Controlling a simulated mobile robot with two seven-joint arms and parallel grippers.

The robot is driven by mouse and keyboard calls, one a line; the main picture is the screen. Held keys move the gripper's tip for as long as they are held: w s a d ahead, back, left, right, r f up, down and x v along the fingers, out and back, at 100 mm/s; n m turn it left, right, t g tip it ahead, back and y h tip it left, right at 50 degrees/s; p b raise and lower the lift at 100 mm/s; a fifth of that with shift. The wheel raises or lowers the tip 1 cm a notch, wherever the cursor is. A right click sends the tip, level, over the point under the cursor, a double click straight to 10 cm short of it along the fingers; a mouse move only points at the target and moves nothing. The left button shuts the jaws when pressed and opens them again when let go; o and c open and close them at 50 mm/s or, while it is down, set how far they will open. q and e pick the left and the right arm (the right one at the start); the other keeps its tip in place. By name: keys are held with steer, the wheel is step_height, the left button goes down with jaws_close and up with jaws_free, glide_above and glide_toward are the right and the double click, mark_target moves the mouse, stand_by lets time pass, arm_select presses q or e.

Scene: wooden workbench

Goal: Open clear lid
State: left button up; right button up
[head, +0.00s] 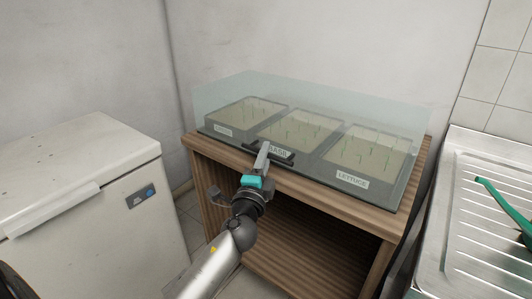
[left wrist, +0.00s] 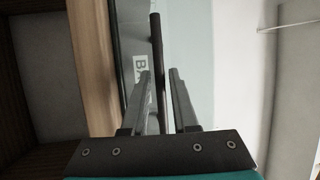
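The clear lid (head: 225,88) is a transparent box cover, down over several seed trays on a wooden stand. A black bar handle (head: 283,158) runs along its front lower edge, in front of the BASIL tray (head: 300,128). My left gripper (head: 264,150) is at the handle. In the left wrist view the dark handle bar (left wrist: 156,45) runs between the two fingers (left wrist: 160,73), which stand apart with a gap visible beside the bar. The lid's pale clear panel (left wrist: 192,40) lies to the right of the bar. My right gripper is not in view.
The wooden stand (head: 215,170) has an open shelf below. A white chest freezer (head: 85,160) stands at left and a metal sink drainer (head: 470,230) with a green object (head: 502,205) at right. The wall is close behind the lid.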

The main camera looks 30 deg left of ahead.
arm_select(q)
steer(key=shift+w+a+r, duration=0.1)
steer(key=shift+w+a, duration=0.05)
steer(key=shift+w, duration=0.2)
jaws_close()
stand_by(1.3)
